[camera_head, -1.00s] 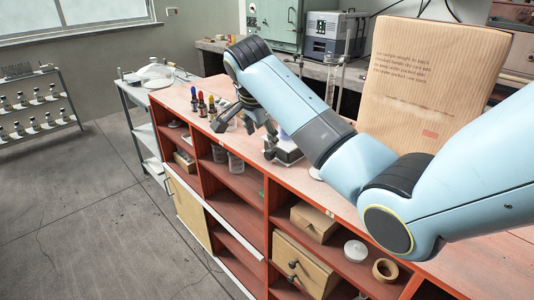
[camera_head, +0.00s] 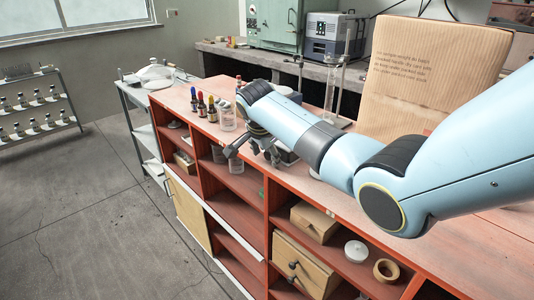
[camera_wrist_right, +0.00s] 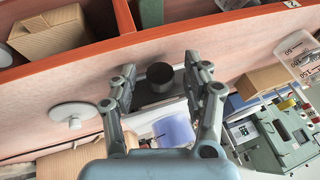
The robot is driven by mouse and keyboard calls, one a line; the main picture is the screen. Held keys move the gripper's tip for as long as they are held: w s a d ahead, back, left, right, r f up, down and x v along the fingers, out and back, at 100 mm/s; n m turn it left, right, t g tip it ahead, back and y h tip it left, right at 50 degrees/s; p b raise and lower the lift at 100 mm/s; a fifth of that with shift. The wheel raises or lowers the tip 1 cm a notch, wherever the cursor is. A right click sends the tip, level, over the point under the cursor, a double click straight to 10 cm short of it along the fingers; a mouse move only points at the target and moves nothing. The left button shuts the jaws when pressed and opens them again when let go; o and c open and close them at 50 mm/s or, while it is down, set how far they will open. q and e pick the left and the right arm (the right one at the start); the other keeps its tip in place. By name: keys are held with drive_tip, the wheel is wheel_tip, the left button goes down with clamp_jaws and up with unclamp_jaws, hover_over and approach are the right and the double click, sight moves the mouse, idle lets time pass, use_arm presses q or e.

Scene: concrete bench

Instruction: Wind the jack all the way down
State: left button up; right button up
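The jack (camera_head: 289,156) stands on the red bench top, mostly hidden behind my right gripper in the head view. In the right wrist view its dark round knob (camera_wrist_right: 160,75) sits between my fingertips, with part of its grey body below. My right gripper (camera_head: 252,155) is open, one finger on each side of the knob. In the wrist view gaps show between the knob and both fingers (camera_wrist_right: 161,80). A container of blue-violet liquid (camera_wrist_right: 174,131) shows just beyond the jack; whether it rests on the jack I cannot tell. My left gripper is not in view.
Dropper bottles (camera_head: 201,104) and a clear beaker (camera_head: 227,119) stand left of my gripper. A glass column on a stand (camera_head: 332,92) and a large cardboard panel (camera_head: 421,80) stand behind my arm. Shelves below hold wooden boxes (camera_head: 314,222). The bench's front edge is close to the gripper.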

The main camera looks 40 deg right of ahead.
clamp_jaws()
drive_tip(key=shift+w+r+g, duration=0.1)
drive_tip(key=shift+w+g, duration=0.1)
drive_tip(key=shift+g, duration=0.6)
drive_tip(key=shift+w+f+n+g+b, duration=0.1)
drive_tip(key=shift+f+n+g+b, duration=0.2)
drive_tip(key=shift+g+b, duration=0.8)
drive_tip(key=shift+b, duration=0.05)
drive_tip(key=shift+r, duration=0.2)
drive_tip(key=shift+o, duration=0.6)
unclamp_jaws()
